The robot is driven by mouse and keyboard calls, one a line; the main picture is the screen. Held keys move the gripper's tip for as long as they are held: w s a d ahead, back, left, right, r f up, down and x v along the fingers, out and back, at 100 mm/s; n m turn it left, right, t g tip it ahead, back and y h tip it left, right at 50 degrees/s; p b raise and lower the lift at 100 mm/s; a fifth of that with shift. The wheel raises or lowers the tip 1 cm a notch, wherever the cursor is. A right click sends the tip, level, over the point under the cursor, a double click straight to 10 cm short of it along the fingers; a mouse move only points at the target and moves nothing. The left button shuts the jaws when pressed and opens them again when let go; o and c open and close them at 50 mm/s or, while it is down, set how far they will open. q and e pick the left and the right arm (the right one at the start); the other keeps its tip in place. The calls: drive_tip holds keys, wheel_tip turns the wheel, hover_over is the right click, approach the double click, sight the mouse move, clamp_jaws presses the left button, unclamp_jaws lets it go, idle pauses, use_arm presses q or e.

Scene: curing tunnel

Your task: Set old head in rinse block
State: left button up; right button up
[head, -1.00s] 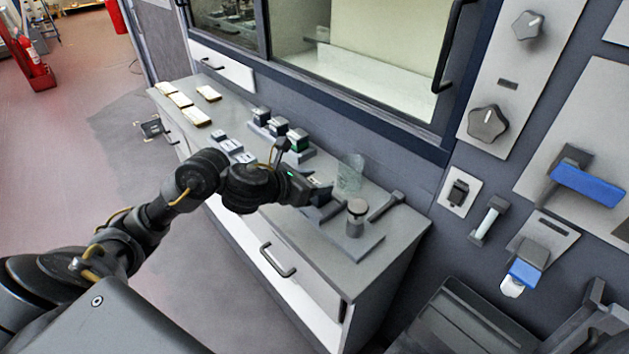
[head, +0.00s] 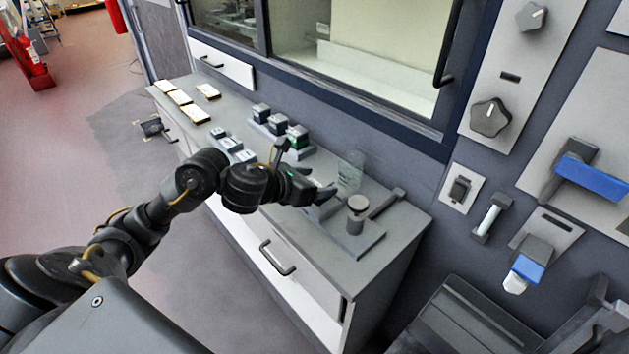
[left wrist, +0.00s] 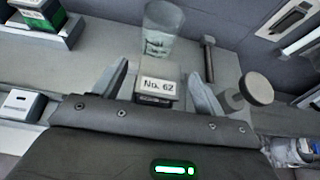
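A grey block with a white "No. 62" label (left wrist: 157,86) sits between the fingers of my left gripper (left wrist: 163,90) in the left wrist view, with a gap on each side. The gripper is open and does not visibly touch it. In the head view my left gripper (head: 322,194) is low over the right part of the bench. It hides the block there. A glass beaker (head: 350,172) stands just behind the gripper. I cannot tell which part here is the rinse block. My right gripper is not in view.
Several dark blocks (head: 278,124) stand in a rack at the back. Small pale-topped blocks (head: 232,145) and gold-topped slabs (head: 194,113) are left.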

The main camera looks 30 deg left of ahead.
use_arm(q)
drive_tip(key=shift+s+a+r, duration=0.2)
drive_tip(key=shift+s+r, duration=0.05)
drive_tip(key=shift+s, duration=0.2)
drive_tip(key=p+v, duration=0.7)
drive_tip(key=v, duration=0.2)
drive_tip(key=shift+s+r+p, duration=0.2)
drive_tip(key=shift+s+p, duration=0.1)
drive_tip(key=shift+p, duration=0.05)
